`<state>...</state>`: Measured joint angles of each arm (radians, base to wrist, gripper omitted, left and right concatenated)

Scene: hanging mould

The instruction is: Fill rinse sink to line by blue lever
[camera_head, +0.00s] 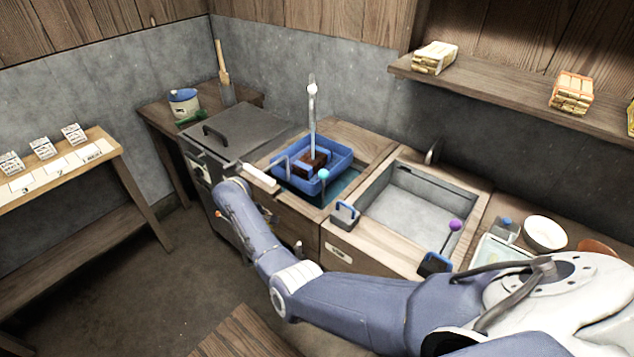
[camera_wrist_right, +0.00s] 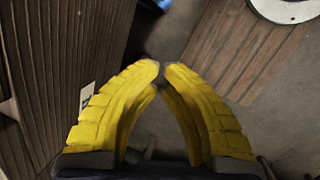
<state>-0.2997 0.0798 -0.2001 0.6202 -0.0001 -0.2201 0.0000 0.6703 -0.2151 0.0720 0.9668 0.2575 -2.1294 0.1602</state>
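A blue knob (camera_head: 323,175) sits on a thin upright stem at the front of the left sink (camera_head: 352,180), in front of a blue tray (camera_head: 338,160) holding a brown block. The left sink shows blue-green liquid. The right sink (camera_head: 415,208) is grey and looks empty. A purple knob (camera_head: 455,225) tops another lever at its front edge. No fill line can be made out. One blue-grey arm of mine crosses to the counter left of the blue knob; its fingers cannot be made out. My right gripper (camera_wrist_right: 161,68) has yellow fingers with tips together, nothing between them, above the floor.
A grey lidded unit (camera_head: 240,135) with a handle stands left of the sinks. A white bowl (camera_head: 545,233) is at the right. A shelf (camera_head: 510,95) holds packs above. A side table (camera_head: 60,175) stands left.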

